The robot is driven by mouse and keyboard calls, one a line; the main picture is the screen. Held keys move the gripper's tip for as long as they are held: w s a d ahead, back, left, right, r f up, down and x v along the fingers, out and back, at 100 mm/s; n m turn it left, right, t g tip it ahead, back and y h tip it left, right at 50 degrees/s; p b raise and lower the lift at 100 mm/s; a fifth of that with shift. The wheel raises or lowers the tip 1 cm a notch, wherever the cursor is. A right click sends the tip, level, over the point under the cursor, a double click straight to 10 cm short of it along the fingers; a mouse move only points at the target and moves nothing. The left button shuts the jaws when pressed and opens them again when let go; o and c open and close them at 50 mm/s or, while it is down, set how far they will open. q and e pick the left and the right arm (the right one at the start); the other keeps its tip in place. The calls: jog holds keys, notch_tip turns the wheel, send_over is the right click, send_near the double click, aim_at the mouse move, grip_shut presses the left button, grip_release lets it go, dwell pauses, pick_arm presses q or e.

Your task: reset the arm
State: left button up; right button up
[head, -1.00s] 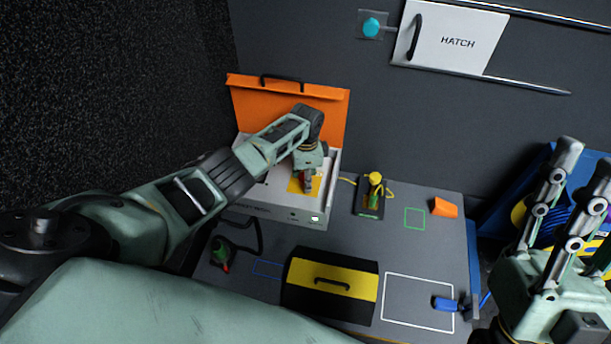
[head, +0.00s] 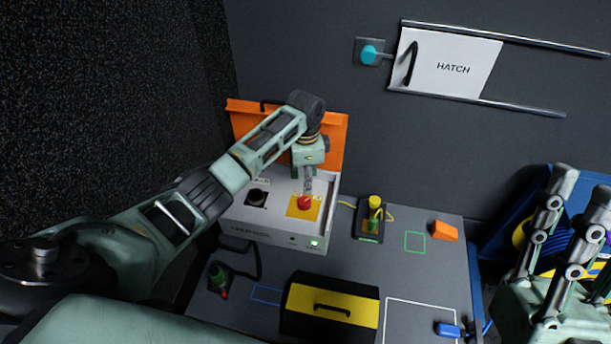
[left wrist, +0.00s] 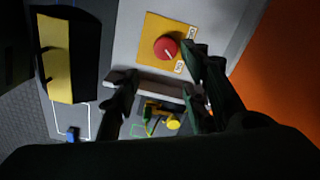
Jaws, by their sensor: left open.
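My left gripper (head: 308,180) hangs above the white control box (head: 262,235) with its fingers pointing down. In the left wrist view its two fingers (left wrist: 158,92) are spread apart with nothing between them. A red knob (head: 304,203) on a yellow square plate sits on the box top just below the gripper.
The box's orange lid (head: 245,120) stands open behind it. A yellow and black case (head: 330,306), a yellow-topped device (head: 372,222), an orange wedge (head: 443,231), a green plug (head: 218,277) and a blue item (head: 447,329) lie on the table. A hatch (head: 452,68) is on the wall.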

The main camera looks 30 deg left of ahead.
pick_arm(q)
jog(key=shift+r, duration=0.5)
